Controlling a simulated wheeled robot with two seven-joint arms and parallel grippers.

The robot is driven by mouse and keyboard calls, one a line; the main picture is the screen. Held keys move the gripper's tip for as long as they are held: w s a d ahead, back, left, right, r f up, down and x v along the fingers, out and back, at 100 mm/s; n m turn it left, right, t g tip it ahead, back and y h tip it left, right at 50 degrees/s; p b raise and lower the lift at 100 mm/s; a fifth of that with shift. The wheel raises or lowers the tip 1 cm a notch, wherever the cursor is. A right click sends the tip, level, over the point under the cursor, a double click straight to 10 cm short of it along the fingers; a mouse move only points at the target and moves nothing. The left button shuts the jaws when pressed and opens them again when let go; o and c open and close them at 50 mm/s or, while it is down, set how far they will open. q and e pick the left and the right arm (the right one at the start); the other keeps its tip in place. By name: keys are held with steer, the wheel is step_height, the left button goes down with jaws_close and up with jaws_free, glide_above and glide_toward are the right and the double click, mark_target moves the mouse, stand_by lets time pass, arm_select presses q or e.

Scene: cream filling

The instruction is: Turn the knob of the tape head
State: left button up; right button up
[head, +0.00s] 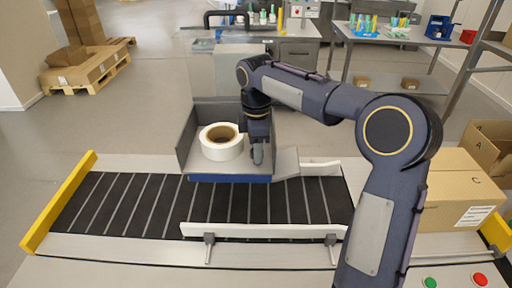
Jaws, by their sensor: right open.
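A white tape roll (221,142) with a brown core lies in a grey open-sided tray or housing (186,141) with a blue front edge, above the conveyor. This housing may be the tape head; I cannot make out a knob. My right gripper (257,155) points down inside the housing, just right of the roll. It is open, though its fingers look small and dark here. I cannot tell whether it touches anything. My right arm comes in from the right and hides part of the conveyor. My left gripper is not in view.
The black conveyor (130,205) runs across the front, with yellow end bars (58,203) and a white guide rail (262,231). A cardboard box (458,185) sits at right. Green (430,282) and red buttons (480,279) are at front right. The left conveyor is clear.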

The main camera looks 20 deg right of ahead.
steer(key=shift+c, duration=0.2)
steer(key=c, duration=0.6)
steer(key=shift+c, duration=0.2)
steer(key=shift+m, duration=0.3)
steer(key=shift+r+m+p, duration=0.1)
steer(key=shift+m+p, duration=0.65)
steer(key=shift+m, duration=0.25)
steer(key=m+p, duration=0.1)
steer(key=m, duration=0.2)
steer(key=shift+m, duration=0.3)
steer(key=m+p, duration=0.2)
steer(key=m, duration=0.9)
steer(key=shift+m+p, duration=0.3)
steer(key=shift+p, duration=0.05)
steer(key=shift+w, duration=0.1)
